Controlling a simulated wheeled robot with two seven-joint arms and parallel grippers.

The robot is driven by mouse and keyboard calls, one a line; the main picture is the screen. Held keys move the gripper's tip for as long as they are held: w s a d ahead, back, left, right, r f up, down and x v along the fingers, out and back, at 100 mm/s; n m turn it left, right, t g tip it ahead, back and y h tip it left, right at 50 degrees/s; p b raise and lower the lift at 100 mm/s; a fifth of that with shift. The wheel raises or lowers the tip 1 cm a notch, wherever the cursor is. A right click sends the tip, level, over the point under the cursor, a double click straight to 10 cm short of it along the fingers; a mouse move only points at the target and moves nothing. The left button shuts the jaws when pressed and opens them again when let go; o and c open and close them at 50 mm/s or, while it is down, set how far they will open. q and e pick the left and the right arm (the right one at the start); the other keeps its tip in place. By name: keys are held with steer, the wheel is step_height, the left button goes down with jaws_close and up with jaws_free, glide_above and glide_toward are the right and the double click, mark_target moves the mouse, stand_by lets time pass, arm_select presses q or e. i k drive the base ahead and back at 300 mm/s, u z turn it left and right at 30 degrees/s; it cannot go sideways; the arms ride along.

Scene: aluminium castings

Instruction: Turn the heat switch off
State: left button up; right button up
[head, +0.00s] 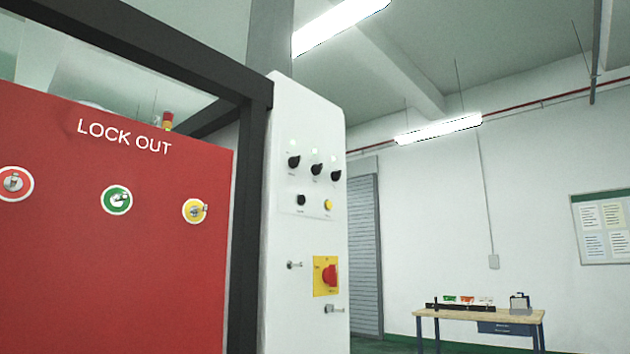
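A white control panel (280,235) stands in the middle of the head view, fixed beside a dark frame post. It carries a row of three black rotary switches: a left one (294,161), a middle one (316,169) and a right one (336,175). Small labels sit by them, too small to read, so I cannot tell which is the heat switch. Below are a black button (301,200) and a yellow button (328,205). Lower down is a red rotary handle (330,276) on a yellow plate. Neither of my grippers shows.
A red board (110,270) marked LOCK OUT, with several coloured round locks, fills the left. A dark post (248,220) stands between it and the panel. The space right of the panel looks open.

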mark_target(336, 176)
steer(key=z, duration=1.3)
steer(key=i, duration=1.95)
steer(key=u, duration=2.1)
